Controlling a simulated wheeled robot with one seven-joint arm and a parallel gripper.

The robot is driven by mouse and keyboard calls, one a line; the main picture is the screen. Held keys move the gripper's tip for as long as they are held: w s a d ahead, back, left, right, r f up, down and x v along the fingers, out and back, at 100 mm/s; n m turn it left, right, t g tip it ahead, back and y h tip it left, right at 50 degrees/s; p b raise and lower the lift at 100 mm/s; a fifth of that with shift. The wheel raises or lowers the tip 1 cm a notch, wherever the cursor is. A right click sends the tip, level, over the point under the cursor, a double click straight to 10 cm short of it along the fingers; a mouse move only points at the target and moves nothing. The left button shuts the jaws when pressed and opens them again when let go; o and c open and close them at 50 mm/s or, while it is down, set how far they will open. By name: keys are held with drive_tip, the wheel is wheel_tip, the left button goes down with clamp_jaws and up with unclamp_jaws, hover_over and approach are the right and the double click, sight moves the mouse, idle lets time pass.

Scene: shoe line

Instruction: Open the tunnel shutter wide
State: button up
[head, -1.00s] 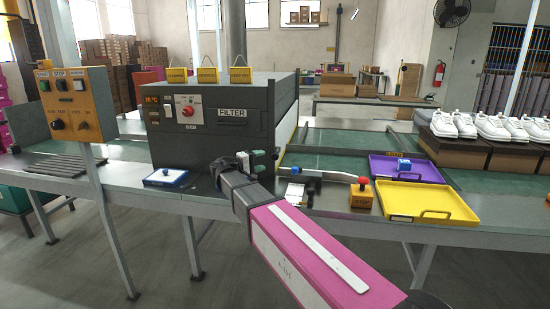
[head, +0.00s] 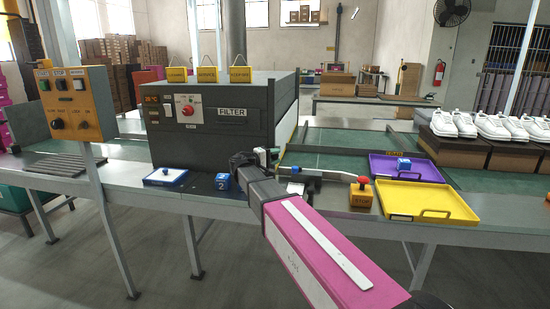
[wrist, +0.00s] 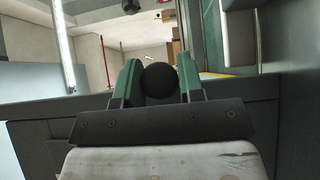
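The tunnel is a dark grey box (head: 215,132) with a FILTER label and a red dial on its front. My gripper (head: 266,157) is at the tunnel's lower right front corner. In the wrist view, a round black knob (wrist: 159,82) sits between the green fingers of my gripper (wrist: 158,77), and both fingers appear to touch it. A pale panel (head: 288,130) shows on the tunnel's right side. I cannot tell whether it is the shutter, or how far the shutter is open. The knob's mount is hidden behind my gripper.
A blue cube marked 2 (head: 222,181) and a white-and-blue tray (head: 165,177) lie before the tunnel. A control post (head: 76,105) stands left.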

clamp_jaws()
wheel_tip(320, 180, up, 19)
idle(0.5)
drive_tip(key=o, duration=0.8)
unclamp_jaws()
drive_tip(key=shift+a, duration=0.1)
drive_tip(key=v, duration=1)
drive_tip(key=shift+s+a, duration=0.2)
drive_tip(key=shift+a, duration=0.05)
